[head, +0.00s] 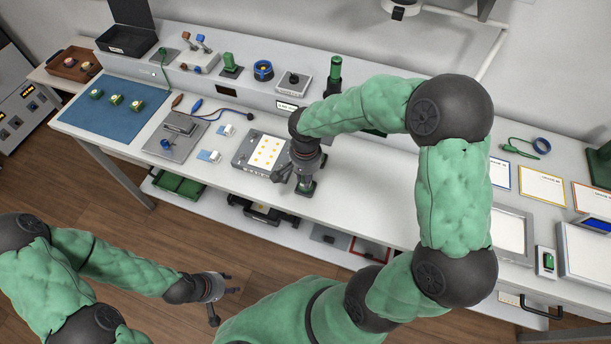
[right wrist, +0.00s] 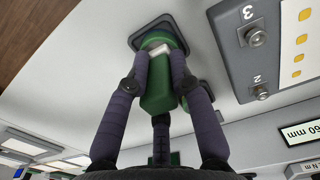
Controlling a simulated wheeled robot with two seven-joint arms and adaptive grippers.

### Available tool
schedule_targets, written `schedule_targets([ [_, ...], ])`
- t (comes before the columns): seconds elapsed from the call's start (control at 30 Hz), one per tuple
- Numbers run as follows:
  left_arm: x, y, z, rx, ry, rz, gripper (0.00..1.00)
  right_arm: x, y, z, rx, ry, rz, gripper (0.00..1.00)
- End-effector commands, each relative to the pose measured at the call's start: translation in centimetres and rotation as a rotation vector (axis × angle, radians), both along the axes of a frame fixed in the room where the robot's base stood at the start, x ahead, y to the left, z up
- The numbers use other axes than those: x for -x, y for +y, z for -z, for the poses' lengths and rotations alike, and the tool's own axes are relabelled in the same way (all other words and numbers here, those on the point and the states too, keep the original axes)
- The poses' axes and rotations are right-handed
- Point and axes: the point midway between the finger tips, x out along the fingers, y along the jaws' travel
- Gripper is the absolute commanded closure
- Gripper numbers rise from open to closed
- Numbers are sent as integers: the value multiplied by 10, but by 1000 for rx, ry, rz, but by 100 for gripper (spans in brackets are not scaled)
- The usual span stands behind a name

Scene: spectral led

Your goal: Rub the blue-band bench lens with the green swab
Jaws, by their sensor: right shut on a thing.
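My right gripper (head: 299,182) points down at the front of the bench, just right of the plate with yellow dots. In the right wrist view its fingers (right wrist: 162,62) are shut on a green body with a pale patch, which I take for the green swab (right wrist: 155,95). The swab is at a dark square base (right wrist: 137,37); I cannot tell whether it is lifted. A dark round piece with a blue ring, seemingly the blue-band lens (head: 263,70), stands on the raised back shelf, away from the gripper. My left gripper (head: 226,293) is open and empty, low in front of the bench.
The dotted plate (head: 249,158) is close beside my right gripper. A green piece (head: 230,61), a grey box (head: 294,82) and a tall green cylinder (head: 334,74) share the back shelf. A blue mat (head: 114,123) lies left. My right arm hides part of the bench.

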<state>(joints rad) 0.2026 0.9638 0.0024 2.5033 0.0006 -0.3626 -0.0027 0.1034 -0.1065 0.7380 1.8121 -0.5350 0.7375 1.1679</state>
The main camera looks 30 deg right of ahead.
Motion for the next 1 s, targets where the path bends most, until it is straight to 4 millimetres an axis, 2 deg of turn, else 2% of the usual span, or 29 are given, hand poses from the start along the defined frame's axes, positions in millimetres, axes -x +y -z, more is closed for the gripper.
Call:
schedule_targets([
  [0.27,0,0,1,0,0,0,60,2,2,1,0,0,-1,97],
  [0.6,0,0,6,0,0,0,60,17,20,3,0,1,-1,97],
  [1.0,0,0,7,0,0,0,60,19,20,4,0,6,-1,97],
])
